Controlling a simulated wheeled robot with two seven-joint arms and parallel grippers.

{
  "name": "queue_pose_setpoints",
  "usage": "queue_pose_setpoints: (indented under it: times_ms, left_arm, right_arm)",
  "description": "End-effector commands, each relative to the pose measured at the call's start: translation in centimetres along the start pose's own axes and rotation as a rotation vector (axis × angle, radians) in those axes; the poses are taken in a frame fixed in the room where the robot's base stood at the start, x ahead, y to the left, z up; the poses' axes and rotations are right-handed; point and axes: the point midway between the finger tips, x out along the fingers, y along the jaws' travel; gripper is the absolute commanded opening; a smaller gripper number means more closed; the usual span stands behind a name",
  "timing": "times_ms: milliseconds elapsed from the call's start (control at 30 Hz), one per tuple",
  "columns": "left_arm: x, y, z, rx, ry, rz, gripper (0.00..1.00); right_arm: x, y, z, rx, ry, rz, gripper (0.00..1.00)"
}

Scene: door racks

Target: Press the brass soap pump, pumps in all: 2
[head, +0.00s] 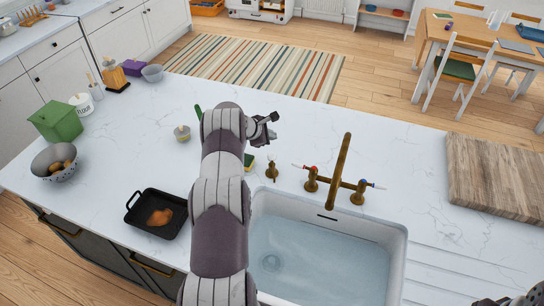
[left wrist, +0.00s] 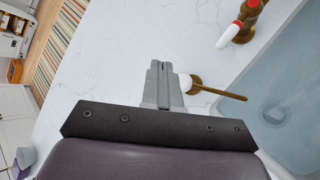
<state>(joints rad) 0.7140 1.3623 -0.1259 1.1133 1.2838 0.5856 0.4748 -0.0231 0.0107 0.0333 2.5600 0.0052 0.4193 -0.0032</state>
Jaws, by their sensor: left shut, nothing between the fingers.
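The brass soap pump (head: 271,171) stands upright on the white counter at the back left of the sink, left of the tap. My left gripper (head: 273,118) is shut and empty, up above the counter, and shows beyond the pump in the head view. In the left wrist view the shut fingers (left wrist: 163,66) point away from the camera. The pump (left wrist: 197,84) shows just right of them, partly hidden, with its spout pointing right. No contact can be made out. A dark grey part of my right arm shows at the bottom right edge; its finger state cannot be made out.
A brass tap (head: 339,173) with two handles stands behind the water-filled sink (head: 397,262). A yellow-green sponge (head: 248,162) lies left of the pump. A black pan (head: 140,222) and a small pot (head: 182,133) stand further left. A wooden board (head: 493,178) lies at right.

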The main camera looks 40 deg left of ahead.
Motion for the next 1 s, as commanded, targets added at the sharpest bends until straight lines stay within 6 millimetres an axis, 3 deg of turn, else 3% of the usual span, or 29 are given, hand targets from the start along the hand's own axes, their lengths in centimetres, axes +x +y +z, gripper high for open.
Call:
queue_pose_setpoints:
  times_ms: [233, 400, 1000]
  left_arm:
    - [3.1, -2.3, -2.3, 0.000, 0.000, 0.000, 0.00]
    - [4.1, -2.9, -3.0, 0.002, 0.000, 0.001, 0.00]
    - [4.0, -2.9, -3.0, 0.001, 0.000, 0.000, 0.00]
  right_arm:
    - [2.9, 0.0, 0.3, 0.000, 0.000, 0.000, 0.43]
    - [4.5, 0.0, 0.6, 0.000, 0.000, 0.000, 0.43]
    - [4.5, 0.0, 0.5, 0.000, 0.000, 0.000, 0.43]
